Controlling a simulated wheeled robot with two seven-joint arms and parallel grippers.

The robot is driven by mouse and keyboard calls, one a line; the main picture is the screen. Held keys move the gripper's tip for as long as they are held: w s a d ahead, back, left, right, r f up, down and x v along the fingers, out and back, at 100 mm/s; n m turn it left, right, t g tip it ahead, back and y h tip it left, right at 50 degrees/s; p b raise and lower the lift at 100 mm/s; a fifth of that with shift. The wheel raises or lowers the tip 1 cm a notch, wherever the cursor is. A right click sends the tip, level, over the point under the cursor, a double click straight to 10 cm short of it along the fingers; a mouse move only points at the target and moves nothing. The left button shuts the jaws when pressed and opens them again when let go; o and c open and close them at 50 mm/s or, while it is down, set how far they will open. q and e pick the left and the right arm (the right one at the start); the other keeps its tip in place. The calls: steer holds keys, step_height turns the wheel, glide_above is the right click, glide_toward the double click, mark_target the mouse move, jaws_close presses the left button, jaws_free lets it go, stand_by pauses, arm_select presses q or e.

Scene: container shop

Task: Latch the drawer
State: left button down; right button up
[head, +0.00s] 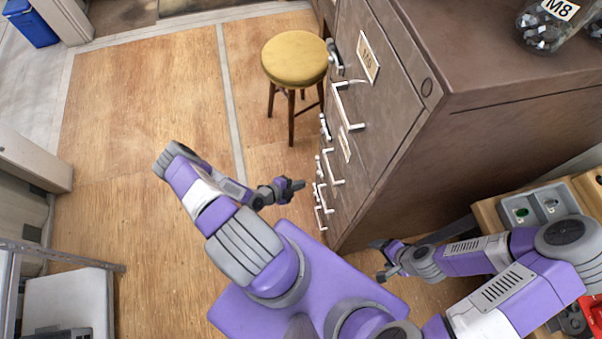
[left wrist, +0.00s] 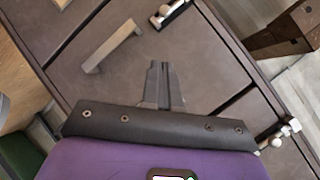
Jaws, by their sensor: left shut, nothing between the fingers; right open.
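The brown drawer cabinet (head: 395,150) stands right of centre in the head view. Its front has a column of drawers with silver bar handles (head: 348,108) and small metal latches, the top latch (head: 336,60) beside the upper drawer. My left gripper (head: 298,185) is shut and empty in front of the lower drawers. In the left wrist view its fingers (left wrist: 158,78) point at a drawer front, with a handle (left wrist: 113,46) to their left. One latch (left wrist: 171,13) shows above and another (left wrist: 278,134) at lower right. Whether the latches are engaged is unclear. My right gripper (head: 382,262) is open beside the cabinet's side.
A yellow-topped stool (head: 295,60) stands close to the upper drawers. A jar (head: 545,25) marked M8 sits on the cabinet top. A wooden bench (head: 490,215) with grey bins is at right. The wooden floor (head: 140,110) to the left is clear.

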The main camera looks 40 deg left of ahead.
arm_select(q)
steer(key=b, duration=0.2)
glide_toward(323, 173)
steer(key=d, duration=0.3)
steer(key=w, duration=0.1)
steer(key=w+f+b, duration=0.1)
steer(key=shift+w+a+f, duration=0.1)
steer(key=shift+w+a, duration=0.2)
steer(key=shift+a, duration=0.1)
steer(key=shift+w+a+f+b, duration=0.3)
steer(key=shift+w+f+b, duration=0.1)
steer(key=shift+w+b, duration=0.1)
